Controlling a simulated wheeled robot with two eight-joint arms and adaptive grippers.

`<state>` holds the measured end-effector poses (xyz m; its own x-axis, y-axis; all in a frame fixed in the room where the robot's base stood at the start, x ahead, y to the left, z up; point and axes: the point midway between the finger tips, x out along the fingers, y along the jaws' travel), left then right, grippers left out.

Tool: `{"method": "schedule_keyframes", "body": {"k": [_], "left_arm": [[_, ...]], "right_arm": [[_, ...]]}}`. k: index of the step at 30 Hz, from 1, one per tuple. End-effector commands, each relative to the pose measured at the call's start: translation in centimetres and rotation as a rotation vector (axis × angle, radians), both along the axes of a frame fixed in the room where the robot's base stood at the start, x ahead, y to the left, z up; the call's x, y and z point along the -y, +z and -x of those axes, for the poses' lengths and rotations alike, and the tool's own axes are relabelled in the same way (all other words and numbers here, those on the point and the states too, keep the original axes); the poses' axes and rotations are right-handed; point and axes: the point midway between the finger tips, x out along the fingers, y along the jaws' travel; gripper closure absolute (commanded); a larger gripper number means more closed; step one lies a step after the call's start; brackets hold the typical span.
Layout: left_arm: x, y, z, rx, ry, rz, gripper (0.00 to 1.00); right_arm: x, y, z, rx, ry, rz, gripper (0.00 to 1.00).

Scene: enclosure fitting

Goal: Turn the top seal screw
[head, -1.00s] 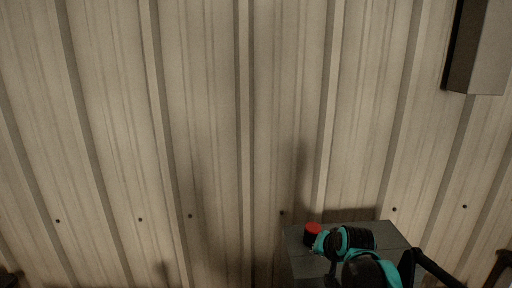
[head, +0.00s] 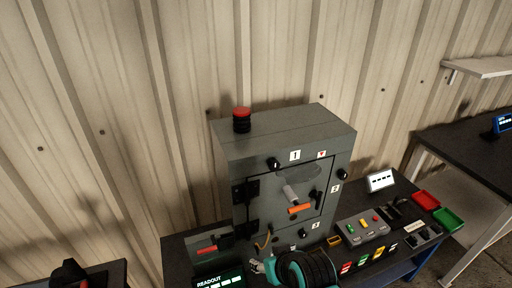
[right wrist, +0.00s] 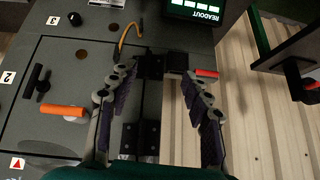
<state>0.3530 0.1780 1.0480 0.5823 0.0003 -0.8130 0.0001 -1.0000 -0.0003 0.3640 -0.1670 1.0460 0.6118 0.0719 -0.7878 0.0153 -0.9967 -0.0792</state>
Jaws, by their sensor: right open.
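The grey enclosure (head: 285,138) stands on a dark bench in the head view. The top seal screw, a black knob (head: 273,163), sits beside label 1 at the upper edge of its front. Other black knobs are near label 2 (head: 342,174) and label 3 (head: 305,233). My right gripper (head: 258,266) is low in front of the enclosure's lower left. In the right wrist view my right gripper (right wrist: 158,108) is open and empty, its fingers over the door's hinge side. The label 3 knob (right wrist: 75,18) shows there; the top screw does not. My left gripper is not in view.
An orange handle (head: 299,209) sticks out of the door. A readout (head: 219,281) and a button box (head: 362,227) are on the bench, with red (head: 426,199) and green (head: 448,218) trays at right.

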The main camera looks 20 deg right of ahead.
Motion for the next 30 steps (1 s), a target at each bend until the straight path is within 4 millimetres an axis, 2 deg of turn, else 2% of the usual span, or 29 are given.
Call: {"method": "schedule_keyframes", "body": {"k": [4,7,11,15,18,21,25,30], "left_arm": [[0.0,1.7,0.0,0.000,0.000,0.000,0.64],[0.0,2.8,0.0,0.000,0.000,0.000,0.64],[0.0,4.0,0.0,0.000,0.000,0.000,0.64],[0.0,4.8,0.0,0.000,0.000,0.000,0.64],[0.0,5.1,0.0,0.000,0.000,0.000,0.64],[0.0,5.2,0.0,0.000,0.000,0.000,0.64],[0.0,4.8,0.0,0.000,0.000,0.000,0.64],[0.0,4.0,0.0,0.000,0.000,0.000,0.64]], "right_arm": [[-1.5,2.6,-3.6,0.144,-0.010,-0.206,0.51],[-1.2,5.7,-6.4,0.302,-0.051,-0.359,0.51],[1.6,10.1,-8.8,0.520,-0.148,-0.514,0.51],[5.7,13.5,-9.6,0.704,-0.270,-0.613,0.51],[7.8,14.8,-9.5,0.782,-0.333,-0.651,0.51],[8.9,15.3,-9.4,0.820,-0.367,-0.670,0.51],[9.1,15.3,-10.4,0.830,-0.373,-0.676,0.51],[8.9,15.2,-13.2,0.828,-0.371,-0.677,0.51]]}}
